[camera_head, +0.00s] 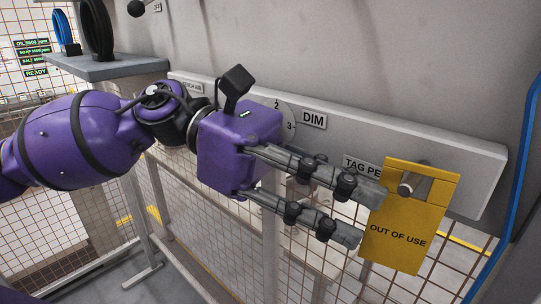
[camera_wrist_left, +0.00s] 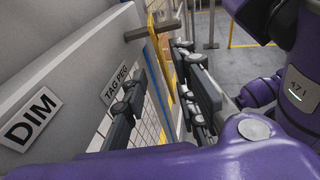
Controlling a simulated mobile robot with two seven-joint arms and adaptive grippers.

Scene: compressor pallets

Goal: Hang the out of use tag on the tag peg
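The yellow out of use tag (camera_head: 405,232) is at the right in the head view, its lettering facing me. The grey tag peg (camera_head: 417,184) pokes through the upper part of the tag, and the tag hangs on it. In the left wrist view the peg (camera_wrist_left: 201,46) sticks out from the panel, with the yellow tag (camera_wrist_left: 155,40) partly hidden behind the fingers. My left gripper (camera_head: 362,214) is open, fingers apart, with its tips close to the tag's left edge. I cannot tell whether a finger touches the tag. My right gripper is not in view.
A pale rail (camera_head: 465,150) carries DIM and TAG PEG labels and runs behind the gripper. A wire mesh fence (camera_head: 200,240) stands below. A shelf (camera_head: 110,67) with dark and blue rings is at upper left. A blue pipe (camera_head: 520,165) runs along the right edge.

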